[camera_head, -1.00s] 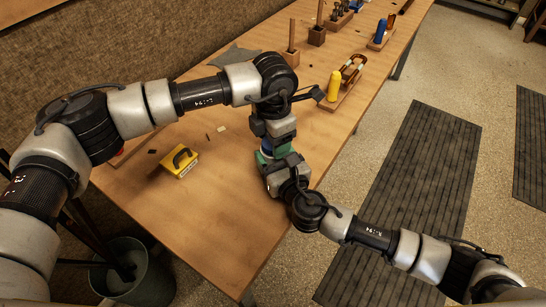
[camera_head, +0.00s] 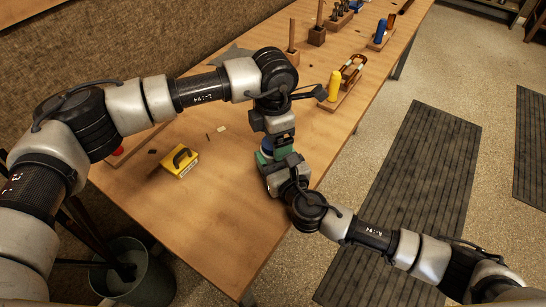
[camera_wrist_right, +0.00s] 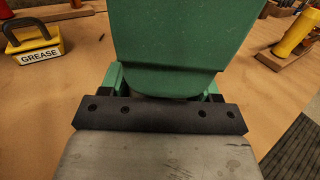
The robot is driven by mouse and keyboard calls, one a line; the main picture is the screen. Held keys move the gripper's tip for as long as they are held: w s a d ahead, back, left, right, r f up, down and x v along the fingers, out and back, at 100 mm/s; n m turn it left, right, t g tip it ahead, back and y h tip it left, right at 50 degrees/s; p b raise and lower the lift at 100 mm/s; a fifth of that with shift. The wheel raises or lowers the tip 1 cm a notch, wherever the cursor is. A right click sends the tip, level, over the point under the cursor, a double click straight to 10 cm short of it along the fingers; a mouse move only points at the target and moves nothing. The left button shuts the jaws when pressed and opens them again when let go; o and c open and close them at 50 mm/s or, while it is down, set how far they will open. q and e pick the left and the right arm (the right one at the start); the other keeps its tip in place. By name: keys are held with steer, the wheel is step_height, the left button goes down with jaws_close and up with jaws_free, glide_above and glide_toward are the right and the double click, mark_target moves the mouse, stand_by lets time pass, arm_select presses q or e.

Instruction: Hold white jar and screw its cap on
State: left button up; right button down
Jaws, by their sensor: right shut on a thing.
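My right gripper (camera_head: 266,157), with green fingers, comes up from the lower right over the middle of the bench and is shut. In the right wrist view its green finger (camera_wrist_right: 182,40) fills the centre and hides what it holds. In the head view only a small blue and pale patch shows between the two grippers; I take it for part of the white jar and its cap, but cannot tell them apart. My left gripper (camera_head: 278,140) hangs from above, directly over the right one, close to or touching the same spot. Its fingers are too hidden to tell open from shut.
A yellow grease box (camera_head: 180,162) with a dark handle stands left on the wooden bench (camera_head: 200,220). A yellow-handled item (camera_head: 334,86) sits on a wooden stand to the right. Wooden tool blocks stand further back. The near bench is clear. A bucket (camera_head: 135,275) stands on the floor.

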arm_select(q)
step_height(320, 180, up, 4)
steer(key=shift+f, duration=0.2)
steer(key=shift+c, duration=0.3)
steer(key=shift+s+d+r+n, duration=0.15)
steer(key=shift+d+r+n, duration=0.2)
steer(key=shift+r+n, duration=0.55)
steer(key=shift+n, duration=0.6)
steer(key=r+n, duration=0.1)
steer(key=n, duration=0.2)
steer(key=shift+a+r, duration=0.35)
steer(key=shift+f, duration=4.05)
